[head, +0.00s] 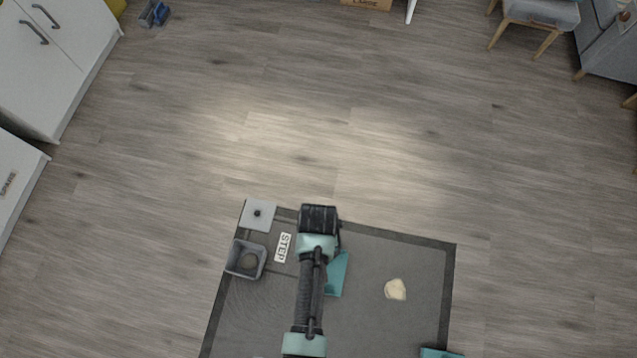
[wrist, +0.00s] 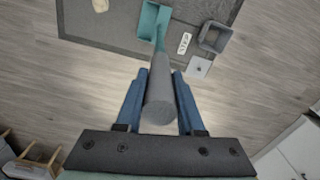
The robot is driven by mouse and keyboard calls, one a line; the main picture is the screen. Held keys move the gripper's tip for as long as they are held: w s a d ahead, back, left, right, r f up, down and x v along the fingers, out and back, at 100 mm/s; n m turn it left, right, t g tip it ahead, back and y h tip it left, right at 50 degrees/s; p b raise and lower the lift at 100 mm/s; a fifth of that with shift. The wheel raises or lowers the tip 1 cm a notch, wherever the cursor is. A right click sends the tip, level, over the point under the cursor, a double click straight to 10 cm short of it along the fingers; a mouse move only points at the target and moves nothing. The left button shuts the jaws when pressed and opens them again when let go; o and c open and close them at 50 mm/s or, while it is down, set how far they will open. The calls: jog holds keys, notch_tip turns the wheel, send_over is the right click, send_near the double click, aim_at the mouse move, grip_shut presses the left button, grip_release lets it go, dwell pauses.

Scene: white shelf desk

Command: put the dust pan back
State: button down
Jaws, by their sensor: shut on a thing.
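My gripper (wrist: 157,72) is shut on the thick grey handle of the dust pan (wrist: 153,20). In the wrist view the handle runs between the two blue fingers, and the teal pan end points away from the gripper. In the head view part of the teal pan (head: 338,274) shows to the right of my arm, and my wrist and arm hide the rest. The pan lies in line with the grey mat-like surface (head: 350,325); I cannot tell how far above it.
A grey open box (head: 246,259), a pale square plate (head: 258,214) and a beige lump (head: 395,289) are on the grey surface. White cabinets (head: 60,60) stand at left. A blue-grey object (head: 154,14) and a chair (head: 540,16) are far off. The middle floor is clear.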

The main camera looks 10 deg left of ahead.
jog(key=shift+f, duration=1.25)
jog(key=shift+f+b, duration=0.15)
jog(key=shift+b, duration=0.15)
jog(key=c, duration=0.5)
grip_release()
